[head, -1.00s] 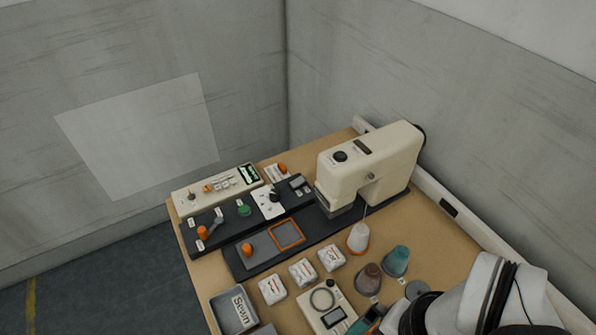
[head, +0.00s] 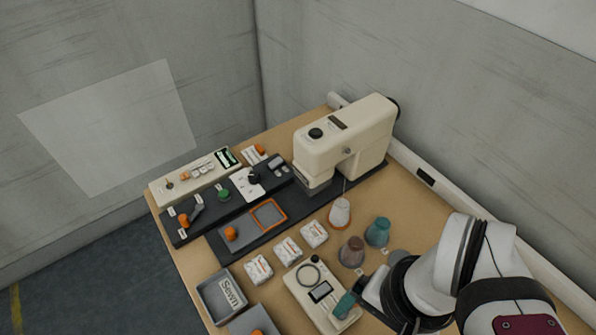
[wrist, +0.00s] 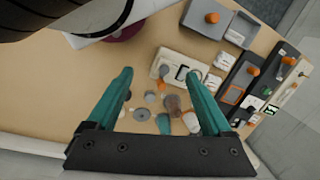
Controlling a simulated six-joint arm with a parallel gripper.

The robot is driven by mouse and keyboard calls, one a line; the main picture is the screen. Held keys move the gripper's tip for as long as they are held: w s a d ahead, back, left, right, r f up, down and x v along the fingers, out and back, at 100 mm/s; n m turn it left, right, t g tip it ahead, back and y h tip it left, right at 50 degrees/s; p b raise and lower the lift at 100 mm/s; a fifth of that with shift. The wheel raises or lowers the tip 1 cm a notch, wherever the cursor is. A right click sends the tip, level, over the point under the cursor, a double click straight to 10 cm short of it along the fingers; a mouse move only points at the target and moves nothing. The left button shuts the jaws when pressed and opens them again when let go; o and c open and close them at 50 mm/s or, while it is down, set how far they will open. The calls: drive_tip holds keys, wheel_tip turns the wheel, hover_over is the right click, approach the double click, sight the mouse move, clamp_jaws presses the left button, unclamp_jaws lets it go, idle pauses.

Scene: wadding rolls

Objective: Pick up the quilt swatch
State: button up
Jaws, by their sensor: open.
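Three small white padded squares with printed marks, which look like the quilt swatches, lie in a slanting row on the table: a near-left one (head: 259,269), a middle one (head: 288,252) and a far-right one (head: 314,234). White squares also show at the right in the wrist view (wrist: 227,61). I cannot tell which one the task means. My gripper (wrist: 160,72) is open, its teal fingers wide apart with nothing held. In the head view a teal finger (head: 345,305) shows over the cream gauge device, to the right of the swatches.
A cream sewing machine (head: 345,142) stands at the back. Thread cones (head: 377,233) stand between it and my arm. A cream gauge device (head: 303,285) lies beside the swatches. A grey tray labelled "Sewn" (head: 209,297) is at the front left.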

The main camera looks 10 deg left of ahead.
drive_tip(key=m+h, duration=0.2)
drive_tip(key=m, duration=0.1)
hover_over(288, 250)
wheel_tip(288, 250, down, 6)
wheel_tip(288, 250, down, 15)
drive_tip(key=c, duration=1.1)
